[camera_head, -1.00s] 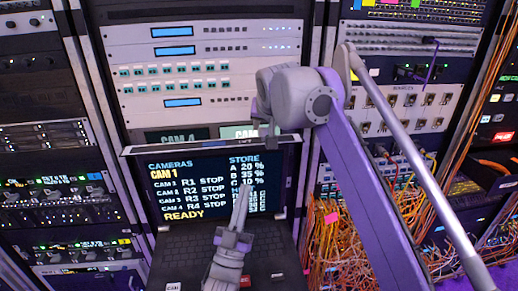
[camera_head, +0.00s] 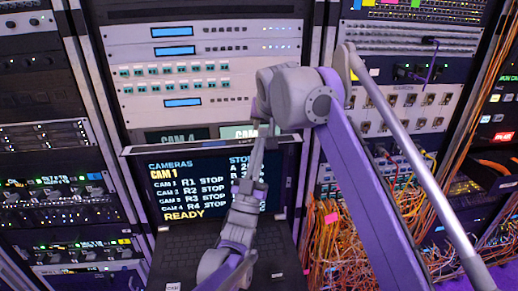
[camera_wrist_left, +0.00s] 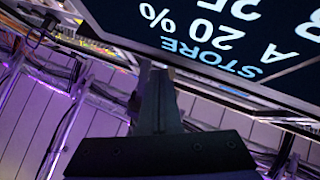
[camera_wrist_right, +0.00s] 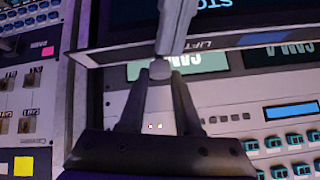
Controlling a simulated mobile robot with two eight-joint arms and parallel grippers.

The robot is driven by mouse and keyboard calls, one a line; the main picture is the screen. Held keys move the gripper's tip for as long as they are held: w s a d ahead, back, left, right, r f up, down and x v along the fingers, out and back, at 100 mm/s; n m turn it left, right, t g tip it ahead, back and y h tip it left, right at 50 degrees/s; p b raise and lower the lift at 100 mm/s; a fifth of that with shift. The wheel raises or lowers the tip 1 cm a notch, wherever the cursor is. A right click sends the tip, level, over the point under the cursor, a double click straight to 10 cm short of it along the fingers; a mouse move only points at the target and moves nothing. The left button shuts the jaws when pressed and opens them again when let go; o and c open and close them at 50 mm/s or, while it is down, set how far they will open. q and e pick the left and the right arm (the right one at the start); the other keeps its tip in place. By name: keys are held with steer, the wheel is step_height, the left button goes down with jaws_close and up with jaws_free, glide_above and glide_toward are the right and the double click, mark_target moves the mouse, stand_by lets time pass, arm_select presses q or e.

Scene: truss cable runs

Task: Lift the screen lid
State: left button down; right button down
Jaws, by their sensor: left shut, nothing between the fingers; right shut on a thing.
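The screen lid (camera_head: 205,186) stands raised above the keyboard base, its lit screen facing me with camera and store text. Its top rim (camera_head: 170,149) also shows in the right wrist view (camera_wrist_right: 235,40), with lettering that looks like "LIFT". My right gripper (camera_wrist_right: 160,80), at the rim's right part, is shut on a small grey piece there, apparently part of the lid; the contact is partly hidden. My left gripper (camera_head: 259,142) is shut and empty, in front of the lid's right side, pointing up with its tip at the rim. Whether it touches the lid I cannot tell.
The keyboard base (camera_head: 190,255) lies below the lid, partly behind my left arm. White rack units (camera_head: 190,75) stand behind. Orange cables (camera_head: 340,240) hang at the right, behind my right arm. Black rack gear (camera_head: 60,200) fills the left.

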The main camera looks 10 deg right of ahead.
arm_select(q)
steer(key=shift+w+d+f, duration=0.1)
steer(key=shift+w, duration=0.1)
arm_select(e)
steer(key=shift+a+f, duration=0.15)
steer(key=shift+f, duration=0.15)
arm_select(q)
steer(key=shift+w+n+y, duration=0.5)
steer(key=shift+w, duration=0.6)
arm_select(e)
steer(key=shift+r, duration=0.1)
steer(key=c, duration=0.8)
jaws_free()
arm_select(q)
steer(key=shift+a, duration=0.2)
arm_select(e)
steer(key=shift+o, duration=1)
